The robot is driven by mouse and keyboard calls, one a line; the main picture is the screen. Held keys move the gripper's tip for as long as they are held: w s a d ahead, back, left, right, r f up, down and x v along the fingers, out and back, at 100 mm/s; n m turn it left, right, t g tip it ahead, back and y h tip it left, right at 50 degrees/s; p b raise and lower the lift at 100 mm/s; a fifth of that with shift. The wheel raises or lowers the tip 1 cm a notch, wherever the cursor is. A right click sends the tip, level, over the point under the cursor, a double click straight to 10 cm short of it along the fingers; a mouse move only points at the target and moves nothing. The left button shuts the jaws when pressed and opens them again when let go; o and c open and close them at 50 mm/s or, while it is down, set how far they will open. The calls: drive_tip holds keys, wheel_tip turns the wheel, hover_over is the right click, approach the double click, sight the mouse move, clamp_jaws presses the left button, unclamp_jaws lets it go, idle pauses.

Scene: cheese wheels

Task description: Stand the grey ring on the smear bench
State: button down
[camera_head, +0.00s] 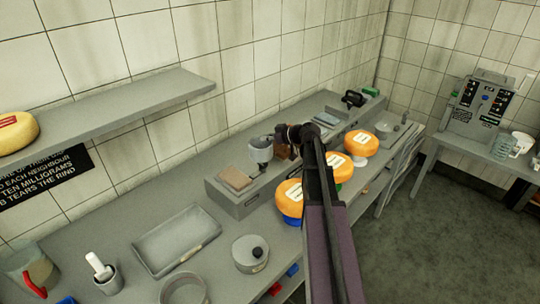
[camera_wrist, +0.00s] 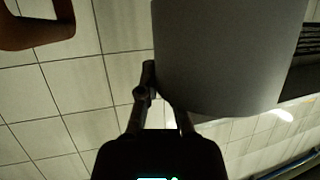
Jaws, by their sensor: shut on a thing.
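My gripper (camera_head: 277,139) is at the end of my arm over the middle of the long counter. It is shut on a grey round-walled thing (camera_head: 260,152), which looks like the grey ring or a cup. In the wrist view, its smooth curved wall (camera_wrist: 230,55) fills the upper right, against my gripper's fingers (camera_wrist: 164,103). I cannot tell if it touches the surface below. Another grey round rim (camera_head: 183,288) stands at the counter's front. A raised grey block (camera_head: 238,203) with a brown pad (camera_head: 237,179) lies below left of my gripper; I cannot tell which surface is the smear bench.
Orange cheese wheels (camera_head: 361,142) stand along the counter's right edge, close to my arm. A grey tray (camera_head: 177,243), a lidded pot (camera_head: 250,254) and a cup (camera_head: 106,275) stand on the near counter. A wall shelf (camera_head: 120,108) is at upper left.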

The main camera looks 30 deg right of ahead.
sight(266, 144)
drive_tip(key=shift+f+b, duration=1.2)
drive_tip(key=shift+f, duration=0.35)
drive_tip(key=shift+f+b, duration=1.85)
drive_tip(key=shift+f, duration=0.15)
drive_tip(key=c, duration=0.8)
unclamp_jaws()
drive_tip(key=shift+r, duration=0.25)
drive_tip(key=p+v, duration=0.4)
drive_tip(key=v, duration=0.8)
drive_tip(key=shift+p, duration=0.3)
